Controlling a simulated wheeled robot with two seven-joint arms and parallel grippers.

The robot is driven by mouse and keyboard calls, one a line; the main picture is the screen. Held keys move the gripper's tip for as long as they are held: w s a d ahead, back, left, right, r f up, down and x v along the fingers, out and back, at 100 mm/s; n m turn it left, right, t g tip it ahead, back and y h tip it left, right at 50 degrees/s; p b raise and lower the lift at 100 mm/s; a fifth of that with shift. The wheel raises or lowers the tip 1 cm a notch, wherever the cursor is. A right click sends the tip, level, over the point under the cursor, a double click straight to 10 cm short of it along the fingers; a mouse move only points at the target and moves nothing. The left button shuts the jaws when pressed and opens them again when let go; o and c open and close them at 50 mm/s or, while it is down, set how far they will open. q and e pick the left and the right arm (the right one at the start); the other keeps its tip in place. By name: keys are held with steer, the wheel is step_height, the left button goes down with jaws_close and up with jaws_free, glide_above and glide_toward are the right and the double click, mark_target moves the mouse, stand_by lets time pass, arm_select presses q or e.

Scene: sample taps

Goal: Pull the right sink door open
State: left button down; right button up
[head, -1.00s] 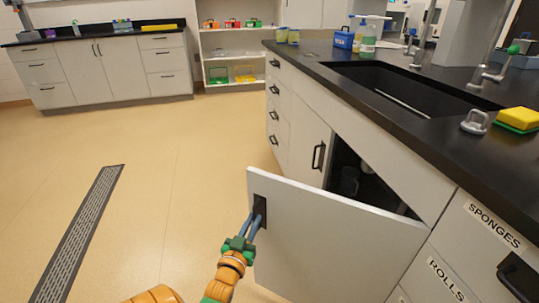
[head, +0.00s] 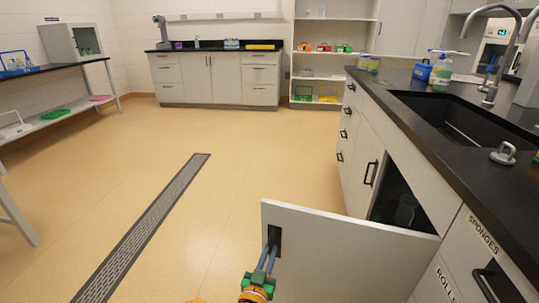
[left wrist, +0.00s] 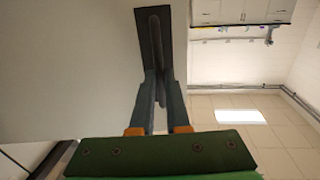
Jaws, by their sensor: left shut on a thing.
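The right sink door (head: 345,262) is a pale grey panel in the lower middle of the head view. It stands swung out from the sink cabinet, hinged on its right side, with its outer face toward me. Its dark handle (head: 274,240) is near the free left edge. My left gripper (head: 269,256) is shut on this handle. In the left wrist view the two fingers (left wrist: 158,85) close around the dark handle (left wrist: 155,40), beside the pale door panel (left wrist: 65,60). My right gripper is in neither view.
The dark cabinet opening (head: 402,200) shows behind the door. The left sink door (head: 366,172) is shut. A black counter (head: 430,115) with the sink runs along the right. Open floor (head: 235,190) with a grey drain strip (head: 150,225) lies to the left.

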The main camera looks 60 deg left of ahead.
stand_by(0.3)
arm_select(q)
steer(key=c, duration=0.9)
jaws_free()
steer(key=shift+w+d, duration=0.1)
steer(key=shift+d, duration=0.05)
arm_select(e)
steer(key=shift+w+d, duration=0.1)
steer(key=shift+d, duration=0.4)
arm_select(q)
steer(key=p+v, duration=0.1)
steer(key=v, duration=0.6)
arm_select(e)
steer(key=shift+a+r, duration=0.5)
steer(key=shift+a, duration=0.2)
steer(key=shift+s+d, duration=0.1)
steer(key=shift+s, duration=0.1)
